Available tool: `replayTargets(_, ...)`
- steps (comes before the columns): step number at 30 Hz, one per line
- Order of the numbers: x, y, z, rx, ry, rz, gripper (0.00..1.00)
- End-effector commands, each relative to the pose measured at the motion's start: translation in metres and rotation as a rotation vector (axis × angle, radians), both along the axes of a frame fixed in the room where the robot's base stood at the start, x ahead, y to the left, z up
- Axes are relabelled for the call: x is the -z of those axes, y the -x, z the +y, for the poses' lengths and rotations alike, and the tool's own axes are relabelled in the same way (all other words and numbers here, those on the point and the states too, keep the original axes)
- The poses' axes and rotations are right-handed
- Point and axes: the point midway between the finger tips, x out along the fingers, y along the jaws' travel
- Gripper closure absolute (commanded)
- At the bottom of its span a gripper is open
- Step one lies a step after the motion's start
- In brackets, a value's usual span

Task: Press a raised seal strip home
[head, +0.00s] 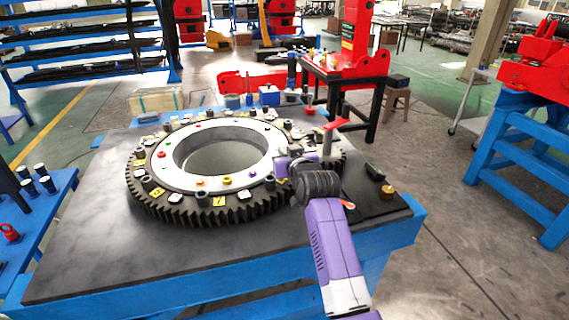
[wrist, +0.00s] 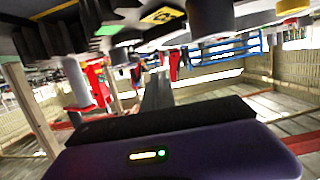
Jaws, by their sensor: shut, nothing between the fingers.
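A large dark toothed ring gear (head: 215,215) with a pale inner ring (head: 170,175) lies flat on the workbench. Small coloured pieces and yellow and white tags sit around its top. I cannot make out a raised seal strip among them. My gripper (head: 284,166) is at the gear's right side, low over or beside its rim; I cannot tell whether it touches. My wrist hides part of the rim there. The wrist view looks tilted over, with dark gear teeth (wrist: 50,38) along the top and my shut, empty gripper (wrist: 158,92) pointing away.
The dark workbench top (head: 90,250) has free room at the front left. A red-topped post (head: 328,140) stands close behind my gripper. A brass piece (head: 387,191) and a dark item (head: 375,170) lie at the bench's right. Blue stands (head: 500,150) flank the floor.

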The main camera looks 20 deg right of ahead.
Motion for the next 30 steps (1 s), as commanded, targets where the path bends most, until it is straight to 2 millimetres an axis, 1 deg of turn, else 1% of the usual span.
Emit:
replayTargets(1, 0.013, 0.002, 0.0, 0.0, 0.001, 0.008, 1.0)
replayTargets(6, 0.032, 0.002, 0.0, -0.001, 0.0, 0.005, 1.0)
replayTargets(12, 0.04, 0.002, 0.001, -0.001, 0.0, 0.003, 1.0)
replayTargets(22, 0.041, 0.002, 0.0, -0.001, 0.0, 0.003, 1.0)
replayTargets(30, 0.064, 0.003, 0.0, -0.001, 0.002, 0.005, 1.0)
